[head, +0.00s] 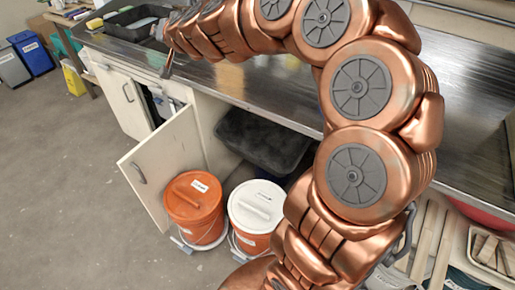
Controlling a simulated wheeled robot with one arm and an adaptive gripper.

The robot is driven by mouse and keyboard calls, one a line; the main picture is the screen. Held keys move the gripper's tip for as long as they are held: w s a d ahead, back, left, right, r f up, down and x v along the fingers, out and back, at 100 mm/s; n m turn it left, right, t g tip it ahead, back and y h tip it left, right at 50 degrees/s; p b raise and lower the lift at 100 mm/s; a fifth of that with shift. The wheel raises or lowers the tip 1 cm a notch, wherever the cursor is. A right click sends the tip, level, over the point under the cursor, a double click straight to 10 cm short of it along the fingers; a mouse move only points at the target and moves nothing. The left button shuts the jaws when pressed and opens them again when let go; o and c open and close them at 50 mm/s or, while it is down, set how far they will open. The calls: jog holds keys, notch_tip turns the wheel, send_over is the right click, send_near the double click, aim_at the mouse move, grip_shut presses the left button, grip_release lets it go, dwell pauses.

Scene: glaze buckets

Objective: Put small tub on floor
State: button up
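A dark rectangular tub (136,20) sits on the metal counter at the upper left, with pale items in it. A larger black tub (260,140) stands in the open space under the counter; I cannot tell from the frame which one the task calls small. My arm arches over the counter to the upper left. My gripper (168,62) is beside the counter tub, at its right, over the counter's front edge. Only a thin part of it shows below the arm, so its opening is unclear. I cannot tell whether it touches anything.
An orange lidded bucket (194,207) and a white-lidded bucket (256,206) stand on the floor before the counter. An open cabinet door (163,168) juts out beside them. Blue (31,52) and grey (12,66) bins stand far left. The left floor is clear.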

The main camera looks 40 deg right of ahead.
jog(key=s+a+f+n+g+y, duration=0.2)
jog(key=s+a+f+n+y, duration=0.15)
jog(key=s+a, duration=0.5)
jog(key=s+a+f+n+g+y, duration=0.1)
jog(key=s+a+f+n+g, duration=0.15)
jog(key=s, duration=0.35)
jog(key=s+a+f+n+g, duration=0.1)
jog(key=s+a+f+g, duration=0.25)
jog(key=s, duration=0.25)
jog(key=s+d+f+g+h, duration=0.1)
jog(key=s+f, duration=0.3)
jog(key=s, duration=0.4)
jog(key=s+d+f+g+h, duration=0.1)
jog(key=s+d+f+g, duration=0.1)
jog(key=s, duration=0.6)
jog(key=shift+f+g, duration=0.85)
jog(key=shift+g, duration=0.05)
jog(key=shift+o, duration=0.2)
jog(key=s+d+f+g+h, duration=0.2)
jog(key=s+d, duration=0.3)
jog(key=s, duration=0.7)
jog(key=shift+s+d+g, duration=0.15)
jog(key=shift+d+g, duration=0.15)
jog(key=shift+g, duration=0.5)
jog(key=shift+f, duration=0.1)
jog(key=shift+a, duration=0.15)
